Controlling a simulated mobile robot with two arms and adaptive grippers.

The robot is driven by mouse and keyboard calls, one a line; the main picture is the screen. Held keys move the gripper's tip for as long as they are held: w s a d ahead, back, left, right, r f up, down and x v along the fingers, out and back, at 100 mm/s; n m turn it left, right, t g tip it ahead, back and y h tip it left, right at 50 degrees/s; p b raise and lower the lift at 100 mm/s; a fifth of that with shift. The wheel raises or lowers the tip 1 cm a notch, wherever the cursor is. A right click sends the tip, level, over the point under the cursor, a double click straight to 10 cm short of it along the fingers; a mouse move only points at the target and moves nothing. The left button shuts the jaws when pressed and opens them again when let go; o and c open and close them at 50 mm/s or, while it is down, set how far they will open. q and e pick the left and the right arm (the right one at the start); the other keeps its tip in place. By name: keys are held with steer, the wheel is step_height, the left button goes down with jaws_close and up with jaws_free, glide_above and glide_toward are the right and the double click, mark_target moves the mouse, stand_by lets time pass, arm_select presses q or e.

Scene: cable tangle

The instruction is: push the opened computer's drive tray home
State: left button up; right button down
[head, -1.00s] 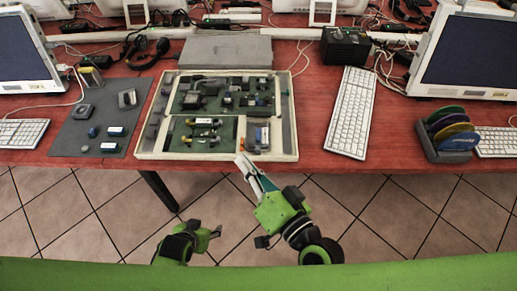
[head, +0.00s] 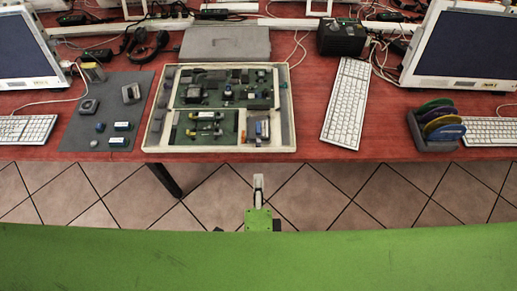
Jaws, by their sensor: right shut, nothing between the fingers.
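The opened computer (head: 155,127) lies flat on the red table, a shallow pale case with green boards inside. Its drive tray (head: 261,129) appears as a small grey-and-blue unit in the front right bay, close to the case's front wall. How far the tray sticks out is too small to tell. My right gripper (head: 258,180) is shut and empty. It shows in front of the table edge, below the bay in the picture and apart from the case. My left gripper is out of view.
A grey mat (head: 75,132) with several small parts lies left of the case. A white keyboard (head: 345,105) and a rack of coloured discs (head: 436,128) stand to the right. A grey panel (head: 226,43) lies behind.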

mark_target(258, 140)
steer(key=x, duration=0.3)
steer(key=p+x, duration=0.1)
steer(key=x, duration=0.3)
steer(key=r+x, duration=0.1)
steer(key=x, duration=0.2)
steer(key=shift+w+f, duration=0.1)
steer(key=shift+w, duration=0.45)
steer(key=w+p, duration=0.1)
steer(key=w, duration=0.2)
steer(key=shift+w, duration=0.4)
steer(key=shift+s, duration=0.1)
